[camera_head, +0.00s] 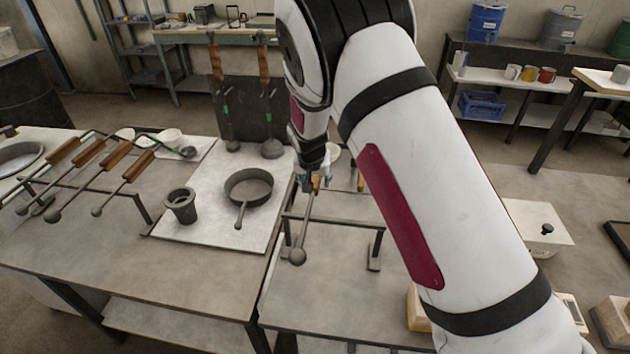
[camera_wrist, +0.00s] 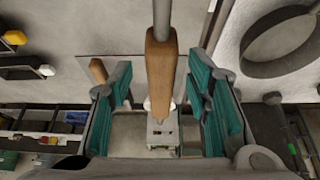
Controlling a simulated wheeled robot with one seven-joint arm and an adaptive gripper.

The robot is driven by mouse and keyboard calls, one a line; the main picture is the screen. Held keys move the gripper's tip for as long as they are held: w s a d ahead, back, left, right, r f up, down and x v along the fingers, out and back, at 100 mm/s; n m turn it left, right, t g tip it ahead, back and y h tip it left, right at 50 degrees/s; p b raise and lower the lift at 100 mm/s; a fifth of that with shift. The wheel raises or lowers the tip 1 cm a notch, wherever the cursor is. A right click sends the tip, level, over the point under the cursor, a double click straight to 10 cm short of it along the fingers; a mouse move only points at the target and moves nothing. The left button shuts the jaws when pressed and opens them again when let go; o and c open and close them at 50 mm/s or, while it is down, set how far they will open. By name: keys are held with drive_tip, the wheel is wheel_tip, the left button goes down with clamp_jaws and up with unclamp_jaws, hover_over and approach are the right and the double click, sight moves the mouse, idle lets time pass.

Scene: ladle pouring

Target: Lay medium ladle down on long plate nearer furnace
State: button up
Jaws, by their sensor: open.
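My gripper (camera_head: 318,182) is open over the metal rack (camera_head: 345,222) on the right-hand worktable. A ladle with a round grey bowl (camera_head: 297,256) hangs down toward the front there, its shaft running up to my gripper. In the wrist view its wooden handle (camera_wrist: 161,70) lies between my open gripper's (camera_wrist: 165,100) teal finger pads, with gaps at both sides. Whether this is the medium ladle is not certain. A long pale plate (camera_head: 205,228) on the table to the left carries a dark pan (camera_head: 249,186) and a crucible (camera_head: 181,205).
Several wooden-handled ladles (camera_head: 118,160) rest on a rack at the left. Two more (camera_head: 268,148) stand against a dark upright panel (camera_head: 250,95). A round metal vessel (camera_head: 18,155) is at the far left. The front of the right-hand table is clear.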

drive_tip(key=w+d+r+p+v, duration=0.1)
drive_tip(key=w+p+v, duration=0.1)
drive_tip(key=v, duration=1.5)
drive_tip(key=shift+w+a+r, duration=0.25)
drive_tip(key=shift+w+r, duration=0.1)
drive_tip(key=shift+w, duration=0.1)
